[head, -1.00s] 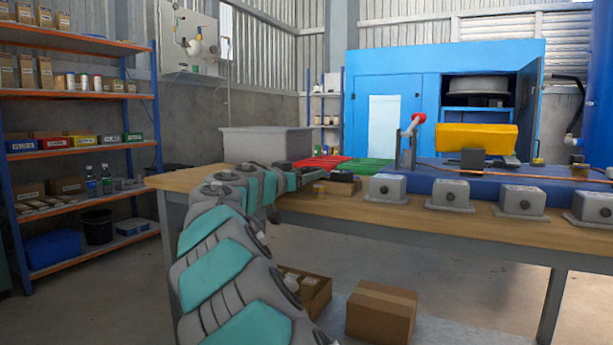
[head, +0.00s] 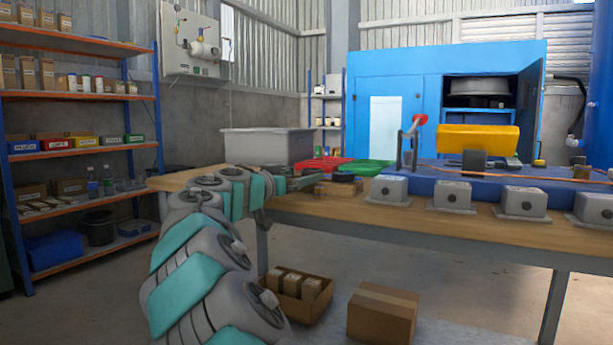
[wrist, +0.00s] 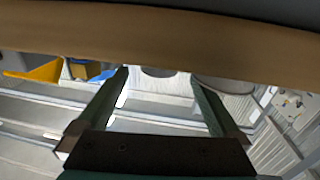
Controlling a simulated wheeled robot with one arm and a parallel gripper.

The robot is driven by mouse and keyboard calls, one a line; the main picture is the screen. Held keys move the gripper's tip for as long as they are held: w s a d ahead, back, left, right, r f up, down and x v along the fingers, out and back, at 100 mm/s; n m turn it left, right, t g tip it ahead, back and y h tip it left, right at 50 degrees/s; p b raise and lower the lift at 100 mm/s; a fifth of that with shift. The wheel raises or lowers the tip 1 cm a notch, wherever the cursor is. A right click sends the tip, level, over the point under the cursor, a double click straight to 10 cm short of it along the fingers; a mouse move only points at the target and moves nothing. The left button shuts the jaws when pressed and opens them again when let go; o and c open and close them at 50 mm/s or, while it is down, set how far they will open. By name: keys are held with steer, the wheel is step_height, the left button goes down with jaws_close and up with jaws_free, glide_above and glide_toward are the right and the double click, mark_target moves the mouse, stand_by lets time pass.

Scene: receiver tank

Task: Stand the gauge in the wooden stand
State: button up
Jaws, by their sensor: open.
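A small dark round thing (head: 343,177), which looks like the gauge, is near the table's left front part in the head view. A low wooden block (head: 337,188), likely the wooden stand, is just below it in the picture. I cannot tell whether the dark thing rests on the block or lies behind it. My gripper (head: 307,181) is just left of both, low over the table and pointing right. In the wrist view its fingers (wrist: 160,80) are apart with nothing held between them. A brown wooden band crosses beyond the fingertips; I cannot tell what it belongs to.
A grey bin (head: 266,146) stands behind my arm. Red (head: 322,165) and green (head: 366,168) trays lie behind the block. Grey boxes (head: 388,190) line the front edge to the right, before the blue tank (head: 430,172) with a yellow part (head: 476,138).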

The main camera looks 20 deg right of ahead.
steer(key=v, duration=0.8)
steer(key=shift+s, duration=0.1)
